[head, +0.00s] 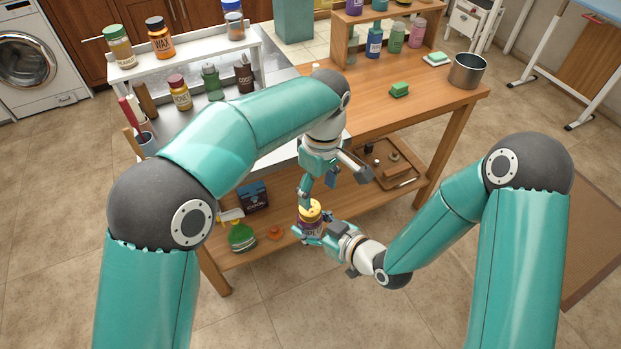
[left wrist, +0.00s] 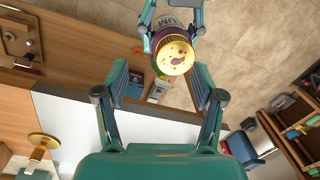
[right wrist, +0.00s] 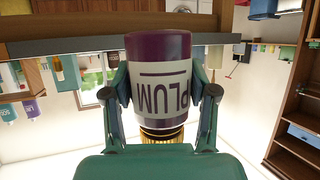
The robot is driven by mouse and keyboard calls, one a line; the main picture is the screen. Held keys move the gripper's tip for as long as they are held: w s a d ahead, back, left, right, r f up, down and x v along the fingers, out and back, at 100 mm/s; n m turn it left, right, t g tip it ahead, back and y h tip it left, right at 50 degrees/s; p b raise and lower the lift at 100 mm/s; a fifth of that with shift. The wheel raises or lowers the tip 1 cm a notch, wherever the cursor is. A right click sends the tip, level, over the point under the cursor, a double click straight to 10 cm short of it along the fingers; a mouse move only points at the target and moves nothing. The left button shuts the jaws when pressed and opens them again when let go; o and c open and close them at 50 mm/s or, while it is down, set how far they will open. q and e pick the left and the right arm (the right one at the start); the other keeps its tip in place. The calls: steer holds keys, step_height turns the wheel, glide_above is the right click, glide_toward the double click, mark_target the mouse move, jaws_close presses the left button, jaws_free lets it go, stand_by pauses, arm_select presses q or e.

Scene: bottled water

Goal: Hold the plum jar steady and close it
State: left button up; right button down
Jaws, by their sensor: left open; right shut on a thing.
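The plum jar (head: 308,224) is purple with a white label and a gold lid (head: 311,208). My right gripper (head: 316,233) is shut on the jar's body and holds it upright in front of the bench. The right wrist view shows the jar (right wrist: 160,90) between both fingers, its PLUM label upside down and the gold lid (right wrist: 162,134) at its end. My left gripper (head: 318,188) is open and empty, just above the lid. In the left wrist view the round lid (left wrist: 175,53) lies beyond the open fingers (left wrist: 161,88). I cannot tell how tightly the lid sits.
The floor in front is clear.

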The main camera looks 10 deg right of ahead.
mark_target(310, 222)
arm_select(q)
steer(key=shift+t, duration=0.3)
steer(key=r, duration=0.1)
steer(key=s+a+r, duration=0.1)
steer(key=a+r, duration=0.1)
steer(key=r, duration=0.1)
steer(key=shift+s, duration=0.25)
steer(key=shift+w+r, duration=0.1)
steer(key=shift+r, duration=0.15)
steer(key=shift+f, duration=4.05)
